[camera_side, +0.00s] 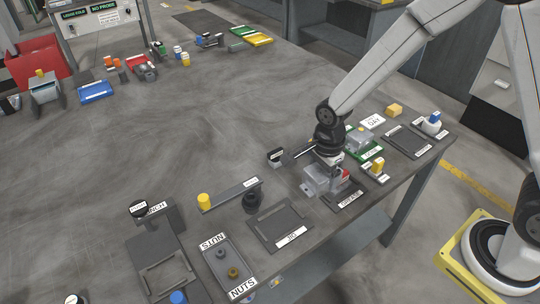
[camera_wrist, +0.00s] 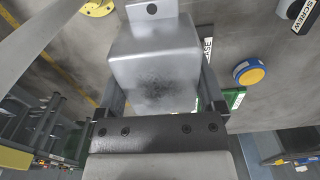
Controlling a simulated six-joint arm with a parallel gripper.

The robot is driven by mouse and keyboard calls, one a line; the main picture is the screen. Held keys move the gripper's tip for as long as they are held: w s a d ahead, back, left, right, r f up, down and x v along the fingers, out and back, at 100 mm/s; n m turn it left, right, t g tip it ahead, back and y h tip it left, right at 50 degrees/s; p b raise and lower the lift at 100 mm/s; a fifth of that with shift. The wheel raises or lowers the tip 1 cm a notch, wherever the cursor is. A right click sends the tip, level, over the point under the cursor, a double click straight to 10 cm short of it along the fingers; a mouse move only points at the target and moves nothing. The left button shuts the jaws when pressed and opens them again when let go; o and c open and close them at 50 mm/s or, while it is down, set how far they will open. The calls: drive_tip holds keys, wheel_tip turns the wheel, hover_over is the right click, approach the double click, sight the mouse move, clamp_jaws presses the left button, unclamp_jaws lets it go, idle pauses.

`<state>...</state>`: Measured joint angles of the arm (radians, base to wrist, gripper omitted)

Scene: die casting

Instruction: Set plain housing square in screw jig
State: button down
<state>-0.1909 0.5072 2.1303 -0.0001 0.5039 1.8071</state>
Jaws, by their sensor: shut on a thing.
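The plain housing (camera_side: 315,181) is a light grey, box-shaped part with a flat tab and a hole, seen large in the wrist view (camera_wrist: 152,58). My gripper (camera_side: 327,172) is shut on it, with one finger on each side in the wrist view (camera_wrist: 161,88). In the side view the housing is low over the bench near the "GREASE" label. I cannot tell whether it touches anything below. A flat dark jig tray (camera_side: 279,225) with a raised rim, apparently labelled "JIG", lies empty to the lower left of the housing.
A black knob (camera_side: 251,201) and a yellow-capped part (camera_side: 204,201) stand left of the housing. A nuts tray (camera_side: 230,262) is lower left. A green tray (camera_side: 372,153) and another dark tray (camera_side: 408,141) lie to the right. The bench's left middle is clear.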

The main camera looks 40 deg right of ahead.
hover_over(280, 223)
wheel_tip(280, 223, down, 4)
drive_tip(key=r, duration=0.1)
drive_tip(key=shift+f+n, duration=0.25)
drive_tip(key=shift+n, duration=0.05)
drive_tip(key=shift+f, duration=0.2)
drive_tip(key=shift+f, duration=3.2)
drive_tip(key=shift+f, duration=0.5)
idle(0.6)
unclamp_jaws()
wheel_tip(280, 223, up, 8)
idle(1.6)
